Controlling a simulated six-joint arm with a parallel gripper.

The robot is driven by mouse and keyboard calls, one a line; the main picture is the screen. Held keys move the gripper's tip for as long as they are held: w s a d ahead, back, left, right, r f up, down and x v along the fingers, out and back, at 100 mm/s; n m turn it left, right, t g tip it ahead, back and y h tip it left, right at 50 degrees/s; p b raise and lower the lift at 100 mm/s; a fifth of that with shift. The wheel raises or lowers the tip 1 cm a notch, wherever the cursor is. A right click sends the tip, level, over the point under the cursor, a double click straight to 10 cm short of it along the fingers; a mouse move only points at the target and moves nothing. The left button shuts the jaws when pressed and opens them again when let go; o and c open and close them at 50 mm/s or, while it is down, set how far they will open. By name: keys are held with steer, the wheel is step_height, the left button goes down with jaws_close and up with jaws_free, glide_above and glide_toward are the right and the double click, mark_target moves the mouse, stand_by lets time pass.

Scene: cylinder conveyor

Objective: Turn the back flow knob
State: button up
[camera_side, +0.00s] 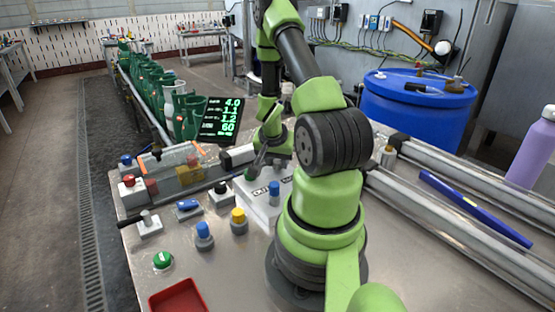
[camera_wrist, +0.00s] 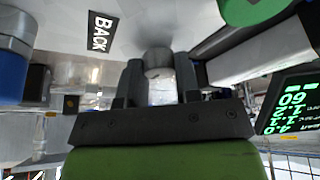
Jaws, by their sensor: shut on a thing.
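In the wrist view my gripper (camera_wrist: 160,75) has its two dark fingers on either side of a grey, round knob (camera_wrist: 157,58). The knob stands on a white surface beside a black label reading "BACK" (camera_wrist: 101,33), so it looks like the back flow knob. The fingers are shut on it. In the side view my gripper (camera_side: 256,168) points down at the white box (camera_side: 262,208) with black labels. The knob itself is hidden or too small to make out there.
In the wrist view a green round part (camera_wrist: 250,10) is at the upper right and a blue-and-grey part (camera_wrist: 12,70) at the left. In the side view a black screen (camera_side: 222,120) stands behind the box. Blue (camera_side: 204,231) and yellow (camera_side: 238,217) knobs stand in front.

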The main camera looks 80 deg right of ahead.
steer(key=shift+n, duration=0.6)
steer(key=o, duration=0.9)
steer(key=shift+r, duration=0.15)
steer(key=v, duration=0.9)
steer(key=shift+s+a+r, duration=0.2)
steer(key=shift+r, duration=0.1)
